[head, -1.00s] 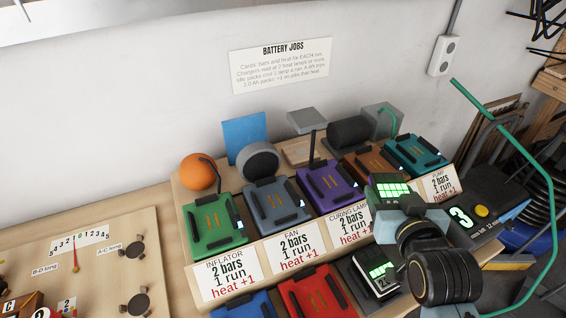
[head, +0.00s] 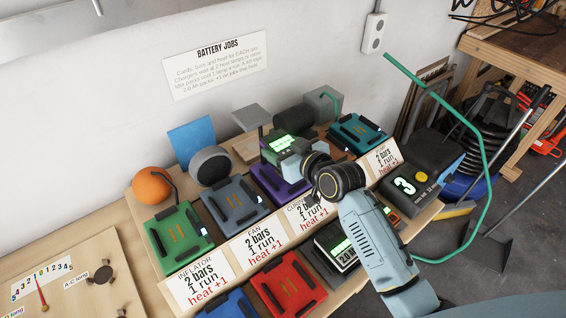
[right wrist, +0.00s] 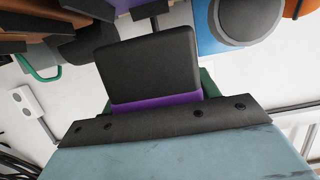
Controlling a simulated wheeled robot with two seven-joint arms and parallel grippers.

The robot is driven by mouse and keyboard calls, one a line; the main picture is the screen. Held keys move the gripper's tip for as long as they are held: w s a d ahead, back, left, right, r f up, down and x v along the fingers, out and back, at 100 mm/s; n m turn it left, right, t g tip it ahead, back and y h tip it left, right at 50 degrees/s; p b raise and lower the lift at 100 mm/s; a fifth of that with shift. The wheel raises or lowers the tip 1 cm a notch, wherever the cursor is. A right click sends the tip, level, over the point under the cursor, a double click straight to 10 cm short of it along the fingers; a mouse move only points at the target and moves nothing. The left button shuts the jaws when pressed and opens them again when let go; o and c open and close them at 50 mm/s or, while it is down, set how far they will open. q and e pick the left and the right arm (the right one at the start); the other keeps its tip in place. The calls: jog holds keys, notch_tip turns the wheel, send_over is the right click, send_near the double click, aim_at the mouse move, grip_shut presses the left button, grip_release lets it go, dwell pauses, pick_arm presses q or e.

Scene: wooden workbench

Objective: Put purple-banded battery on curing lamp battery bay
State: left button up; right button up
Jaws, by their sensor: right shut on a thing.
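The purple-banded battery (right wrist: 155,103) is a dark block with a purple stripe, held in my right gripper in the right wrist view. In the head view the battery (head: 280,143) shows a lit green display on top. My right gripper (head: 297,157) is shut on it, above the curing lamp's purple battery bay (head: 268,180). The battery and my wrist hide much of that bay and part of its card. I cannot tell whether the battery touches the bay. My left gripper is not in view.
Green (head: 178,240), grey-blue (head: 236,205) and teal (head: 357,132) bays share the sloped rack. Another battery (head: 338,248) with a lit display stands in front. Red (head: 288,284) and blue bays lie at the front. A grey lamp head (head: 249,116) rises behind the purple bay.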

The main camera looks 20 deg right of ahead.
jog(key=shift+f+b, duration=0.4)
jog(key=shift+f, duration=1.65)
jog(key=shift+f, duration=0.1)
jog(key=o, duration=1.4)
jog(key=shift+f, duration=0.15)
jog(key=shift+r, duration=0.2)
jog(key=p+v, duration=0.1)
jog(key=v, duration=1.1)
